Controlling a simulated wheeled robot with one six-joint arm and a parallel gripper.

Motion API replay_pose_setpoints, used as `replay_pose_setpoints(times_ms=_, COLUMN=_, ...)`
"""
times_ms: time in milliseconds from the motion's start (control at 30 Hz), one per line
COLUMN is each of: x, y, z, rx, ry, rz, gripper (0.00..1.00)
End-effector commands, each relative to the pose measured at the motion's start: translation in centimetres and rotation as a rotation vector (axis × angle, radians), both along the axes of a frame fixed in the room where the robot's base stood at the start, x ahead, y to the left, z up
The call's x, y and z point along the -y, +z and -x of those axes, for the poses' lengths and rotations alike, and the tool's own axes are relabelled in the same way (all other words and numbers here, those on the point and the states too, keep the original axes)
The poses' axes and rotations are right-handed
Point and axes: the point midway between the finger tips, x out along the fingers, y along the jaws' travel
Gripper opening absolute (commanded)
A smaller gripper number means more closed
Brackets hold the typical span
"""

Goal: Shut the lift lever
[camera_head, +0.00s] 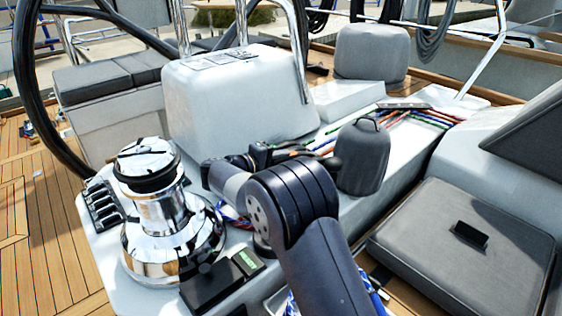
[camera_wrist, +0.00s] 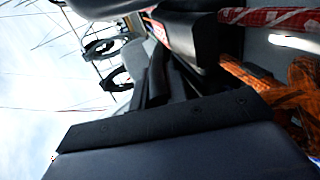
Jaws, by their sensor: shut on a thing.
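My gripper (camera_head: 285,152) is over the white console, behind my own dark arm, where coloured ropes run in. In the wrist view my gripper (camera_wrist: 165,75) is shut on a black lever, which I take to be the lift lever (camera_wrist: 206,38). The lever has a blunt end and a red and white label along its side. In the head view my arm and gripper hide the lever, so I cannot tell its angle well. The grip itself is partly hidden in shadow.
A chrome winch (camera_head: 160,215) stands left of my arm, with a black row of clips (camera_head: 100,205) beside it. A grey covered winch (camera_head: 363,158) stands close on the right. Coloured ropes (camera_head: 400,116) lie behind. A grey seat cushion (camera_head: 465,245) is at right.

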Motion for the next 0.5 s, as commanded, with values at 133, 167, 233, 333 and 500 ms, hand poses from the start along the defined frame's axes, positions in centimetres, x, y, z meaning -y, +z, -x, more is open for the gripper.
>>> replay_pose_setpoints(times_ms=133, x=0.02, y=-0.14, z=0.05, rx=-0.001, ry=-0.002, rz=0.001, gripper=0.0)
replay_pose_setpoints(times_ms=167, x=0.02, y=-0.13, z=0.05, rx=-0.001, ry=-0.002, rz=0.001, gripper=0.0)
replay_pose_setpoints(times_ms=233, x=0.01, y=-0.13, z=0.06, rx=-0.001, ry=-0.002, rz=0.001, gripper=0.0)
replay_pose_setpoints(times_ms=333, x=0.02, y=-0.13, z=0.05, rx=-0.001, ry=-0.002, rz=0.001, gripper=0.0)
replay_pose_setpoints(times_ms=500, x=0.02, y=-0.1, z=0.04, rx=-0.001, ry=-0.002, rz=0.001, gripper=0.26)
